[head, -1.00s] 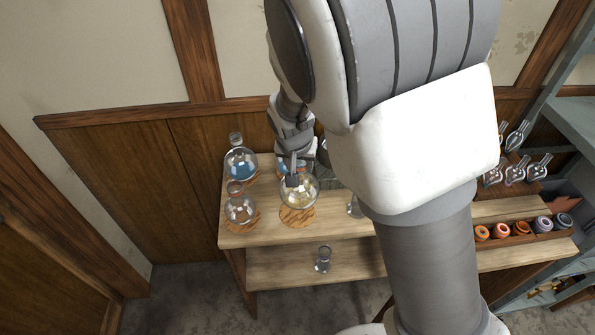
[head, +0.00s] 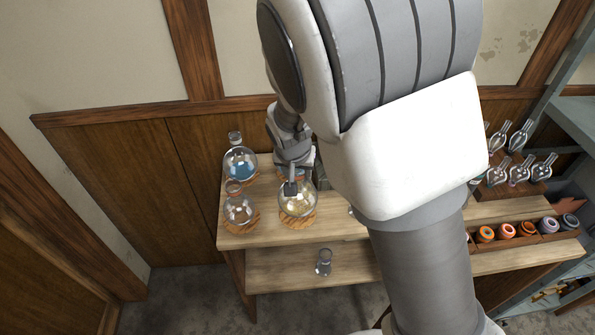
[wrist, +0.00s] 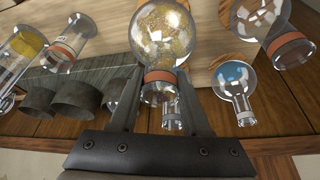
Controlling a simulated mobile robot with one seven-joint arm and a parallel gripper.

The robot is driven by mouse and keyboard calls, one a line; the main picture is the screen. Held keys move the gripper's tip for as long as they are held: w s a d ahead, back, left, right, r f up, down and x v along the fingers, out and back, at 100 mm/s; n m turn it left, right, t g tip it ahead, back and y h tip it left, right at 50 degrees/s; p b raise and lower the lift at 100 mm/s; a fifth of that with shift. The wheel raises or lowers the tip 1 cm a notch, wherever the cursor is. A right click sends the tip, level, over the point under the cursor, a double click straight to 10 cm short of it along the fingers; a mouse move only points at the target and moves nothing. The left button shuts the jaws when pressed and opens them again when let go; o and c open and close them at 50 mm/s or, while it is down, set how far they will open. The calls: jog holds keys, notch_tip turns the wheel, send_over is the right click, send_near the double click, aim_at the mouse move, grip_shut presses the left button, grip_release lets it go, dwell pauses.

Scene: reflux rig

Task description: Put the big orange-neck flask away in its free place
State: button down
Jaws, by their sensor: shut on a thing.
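The big orange-neck flask (head: 298,199) is a round clear flask with yellowish contents. My gripper (head: 291,188) is shut on its neck from above; the orange neck band (wrist: 160,77) shows between the fingers in the wrist view. The flask is upright, directly over a round wooden ring (head: 299,219) at the front of the upper bench shelf. I cannot tell whether it touches the ring. Another reddish-neck flask (head: 239,209) stands on a ring to its left. A blue-liquid flask (head: 240,164) stands behind that one.
More glassware (wrist: 172,113) behind the held flask is partly hidden. Grey cylinders (wrist: 75,96) stand nearby in the wrist view. A small glass vessel (head: 323,263) stands on the lower shelf (head: 280,270). Small flasks and a row of orange and grey rings (head: 505,231) lie right, beyond my arm.

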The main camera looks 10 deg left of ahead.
jog(key=shift+f, duration=0.55)
jog(key=shift+f+b, duration=0.2)
jog(key=shift+b, duration=0.2)
jog(key=shift+f, duration=0.3)
jog(key=shift+c, duration=1.4)
grip_release()
jog(key=shift+r, duration=0.15)
jog(key=p+v, duration=0.1)
jog(key=v, duration=1.6)
jog(key=shift+p, duration=0.4)
